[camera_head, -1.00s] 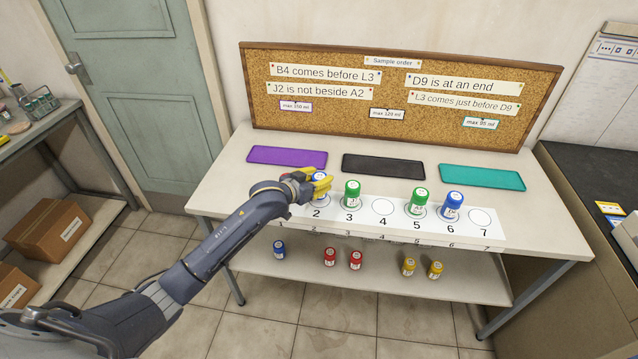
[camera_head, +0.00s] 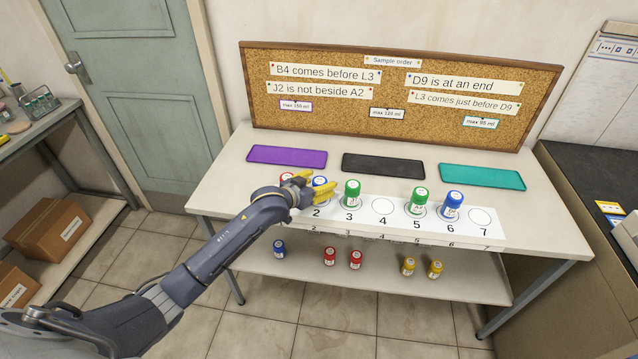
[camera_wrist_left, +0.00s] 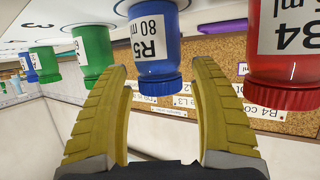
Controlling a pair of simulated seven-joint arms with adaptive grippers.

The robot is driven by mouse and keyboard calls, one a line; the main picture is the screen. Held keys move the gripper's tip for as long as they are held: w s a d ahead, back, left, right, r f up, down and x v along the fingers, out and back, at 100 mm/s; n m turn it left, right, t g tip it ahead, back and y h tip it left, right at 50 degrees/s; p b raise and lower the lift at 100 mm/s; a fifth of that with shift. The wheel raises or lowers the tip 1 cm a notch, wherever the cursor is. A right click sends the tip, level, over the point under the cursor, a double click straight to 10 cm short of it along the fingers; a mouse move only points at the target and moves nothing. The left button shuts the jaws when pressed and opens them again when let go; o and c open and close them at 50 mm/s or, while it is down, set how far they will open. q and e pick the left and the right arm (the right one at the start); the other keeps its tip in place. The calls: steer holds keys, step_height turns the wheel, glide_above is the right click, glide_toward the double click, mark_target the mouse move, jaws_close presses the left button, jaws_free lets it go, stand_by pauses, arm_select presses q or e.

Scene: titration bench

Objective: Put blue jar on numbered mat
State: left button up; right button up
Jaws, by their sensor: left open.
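A blue jar (camera_head: 321,185) stands upright at place 2 of the white numbered mat (camera_head: 398,224); in the left wrist view this jar (camera_wrist_left: 153,52) reads R5, 80 ml. My left gripper (camera_head: 308,187) is open at its front left, with a visible gap between fingers and jar. In the left wrist view the fingers (camera_wrist_left: 160,85) lie either side of the jar's lid in the picture. Another blue jar (camera_head: 452,206) stands at place 6, and a third blue jar (camera_head: 279,249) is on the lower shelf. My right gripper is not in view.
A red jar (camera_wrist_left: 285,45), labelled B4, is at place 1, close beside R5. Green jars stand at places 3 (camera_head: 352,194) and 5 (camera_head: 418,202). Places 4 and 7 are empty. Purple (camera_head: 287,156), black (camera_head: 383,166) and teal (camera_head: 482,177) trays behind are empty.

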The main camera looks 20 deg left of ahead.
arm_select(q)
steer(key=shift+r, duration=0.15)
steer(key=v, duration=1.2)
